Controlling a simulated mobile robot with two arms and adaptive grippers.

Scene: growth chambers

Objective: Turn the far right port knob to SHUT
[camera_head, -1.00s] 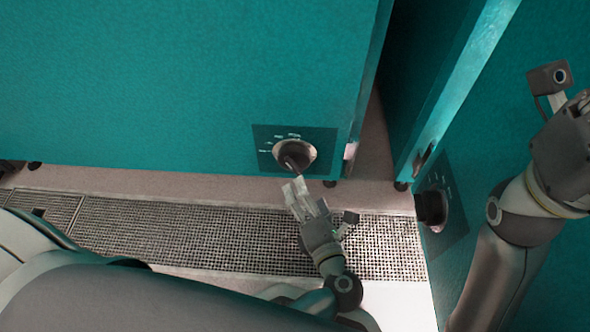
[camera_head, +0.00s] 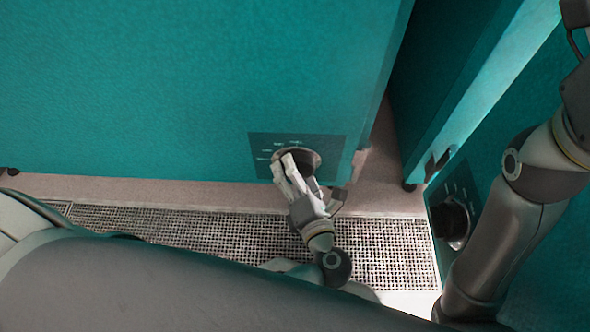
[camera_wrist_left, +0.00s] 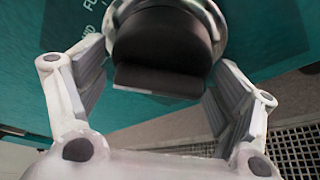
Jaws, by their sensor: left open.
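A dark round knob (camera_head: 304,160) with a metal collar sits on a dark label panel (camera_head: 331,148) low on the large teal chamber in the head view. My left gripper (camera_head: 292,170) is at this knob, with its fingers open. In the left wrist view the knob (camera_wrist_left: 165,55) has a broad flat-faced grip and lies between and just beyond the open fingers (camera_wrist_left: 157,88); contact cannot be told. Parts of the panel lettering show there, but the word SHUT is not readable. A second dark knob (camera_head: 447,221) is on the right chamber. My right gripper is outside the view.
The right teal chamber (camera_head: 520,235) stands beside a narrow dark gap, with a small latch (camera_head: 437,165) near its edge. A floor grating (camera_head: 190,228) runs below the large chamber. My right arm covers part of the right chamber.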

